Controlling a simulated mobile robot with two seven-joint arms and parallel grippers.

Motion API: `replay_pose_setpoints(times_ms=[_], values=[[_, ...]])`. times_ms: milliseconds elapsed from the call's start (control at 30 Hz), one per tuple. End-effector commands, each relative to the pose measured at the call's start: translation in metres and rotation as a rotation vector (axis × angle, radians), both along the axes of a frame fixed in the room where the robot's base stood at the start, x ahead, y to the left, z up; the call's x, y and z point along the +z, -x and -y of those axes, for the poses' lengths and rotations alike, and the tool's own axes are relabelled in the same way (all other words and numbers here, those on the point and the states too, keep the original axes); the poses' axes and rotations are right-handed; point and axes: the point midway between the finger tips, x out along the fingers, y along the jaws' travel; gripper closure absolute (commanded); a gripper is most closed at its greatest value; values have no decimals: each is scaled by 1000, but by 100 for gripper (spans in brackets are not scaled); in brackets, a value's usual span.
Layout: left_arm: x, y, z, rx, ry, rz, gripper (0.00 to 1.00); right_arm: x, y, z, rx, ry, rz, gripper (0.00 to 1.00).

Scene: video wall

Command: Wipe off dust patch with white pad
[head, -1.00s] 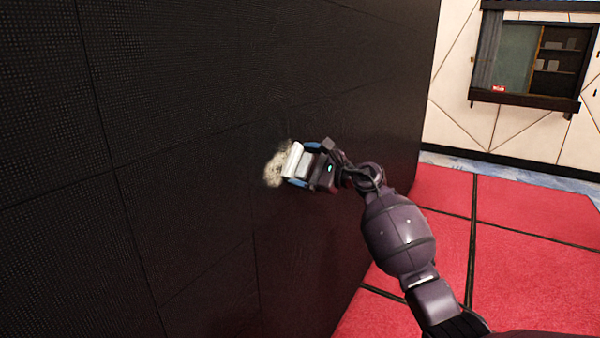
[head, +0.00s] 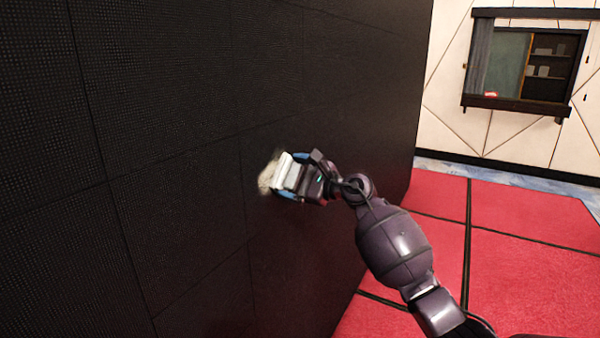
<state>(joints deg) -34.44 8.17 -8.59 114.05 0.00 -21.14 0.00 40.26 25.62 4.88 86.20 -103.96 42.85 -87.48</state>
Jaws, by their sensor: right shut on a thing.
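The dust patch (head: 265,179) is a pale beige smudge on the dark video wall (head: 190,120). Its left part shows; the rest is hidden behind the white pad or wiped, I cannot tell which. The white pad (head: 281,171) is at the right side of the patch, close against the wall. I cannot tell for sure whether it touches the wall. My right gripper (head: 292,175), with blue fingers, is shut on the white pad. My left gripper is not in view.
The video wall is made of large black panels with thin seams and fills the left side. A red floor (head: 520,240) with dark lines lies to the right. A pale wall with a window (head: 525,62) stands at the back.

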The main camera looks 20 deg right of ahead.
Motion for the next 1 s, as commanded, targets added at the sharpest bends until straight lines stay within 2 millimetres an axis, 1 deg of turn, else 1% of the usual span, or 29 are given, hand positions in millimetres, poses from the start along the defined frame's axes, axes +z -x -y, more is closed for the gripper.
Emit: replay_pose_setpoints(times_ms=[33, 67, 333, 800, 1000], values=[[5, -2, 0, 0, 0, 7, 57, 4, 3, -5, 4, 0, 3, 26], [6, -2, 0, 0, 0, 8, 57, 3, 4, -7, 5, 0, 3, 26], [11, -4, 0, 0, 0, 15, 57, 1, 9, -12, 5, 0, 1, 26], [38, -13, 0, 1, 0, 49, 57, 3, 30, -37, 5, -1, 2, 26], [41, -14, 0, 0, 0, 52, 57, 0, 33, -40, 4, -1, -1, 26]])
